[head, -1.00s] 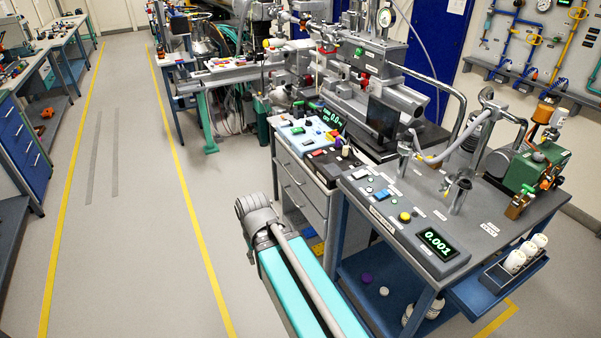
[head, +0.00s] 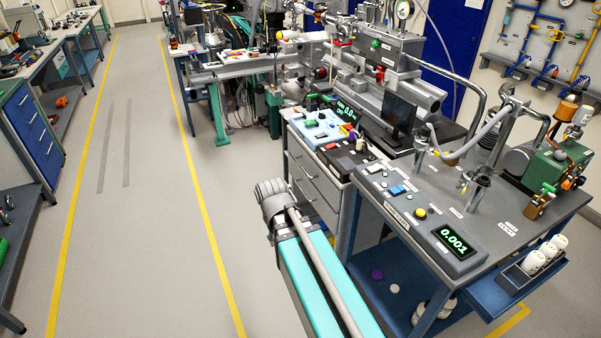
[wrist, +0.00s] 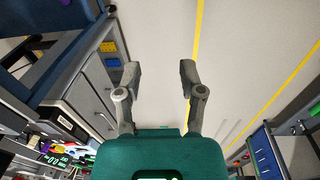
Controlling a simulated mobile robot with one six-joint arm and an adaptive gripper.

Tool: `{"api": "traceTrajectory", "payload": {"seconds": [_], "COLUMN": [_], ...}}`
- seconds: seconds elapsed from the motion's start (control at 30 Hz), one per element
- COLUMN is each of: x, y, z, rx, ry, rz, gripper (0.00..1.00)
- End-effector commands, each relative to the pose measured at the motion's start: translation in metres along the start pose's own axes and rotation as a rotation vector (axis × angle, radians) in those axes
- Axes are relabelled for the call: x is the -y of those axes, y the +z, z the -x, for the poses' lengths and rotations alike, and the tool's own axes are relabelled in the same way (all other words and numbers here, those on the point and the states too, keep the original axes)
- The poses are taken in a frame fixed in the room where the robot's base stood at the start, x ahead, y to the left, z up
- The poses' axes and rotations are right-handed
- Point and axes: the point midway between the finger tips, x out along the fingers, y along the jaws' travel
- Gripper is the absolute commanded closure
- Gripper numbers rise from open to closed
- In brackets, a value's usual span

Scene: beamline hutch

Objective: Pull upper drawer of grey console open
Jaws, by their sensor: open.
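The grey console (head: 334,208) stands in the middle of the head view, with light grey drawer fronts facing left. Its upper drawer (head: 300,158) looks shut, with a bar handle on the front. My arm crosses in front of the console's lower part and hides some of it. In the wrist view the drawer fronts show at the left, turned over, with the upper drawer (wrist: 87,106) nearer the bottom. My gripper (wrist: 159,72) is open and empty, its two fingers well apart over bare floor. It is to the side of the drawer fronts and touches none.
A grey-topped blue bench (head: 490,215) with a lit readout stands right of the console. A blue drawer cabinet (head: 35,135) stands at the left. The floor (head: 150,230) between the yellow lines is clear. Instruments crowd the console top.

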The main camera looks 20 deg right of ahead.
Motion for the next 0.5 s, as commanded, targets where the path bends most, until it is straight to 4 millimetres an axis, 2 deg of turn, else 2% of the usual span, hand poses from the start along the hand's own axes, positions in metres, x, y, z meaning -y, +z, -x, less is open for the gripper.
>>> {"api": "traceTrajectory", "payload": {"seconds": [0.03, 0.17, 0.5], "x": [-0.008, -0.022, -0.065], "y": [-0.014, -0.045, -0.138], "z": [-0.015, -0.038, -0.097], "rx": [-0.007, -0.032, -0.111], "ry": [0.022, 0.1, 0.344], "rz": [-0.004, -0.002, 0.018], "gripper": [0.49, 0.49, 0.49]}}
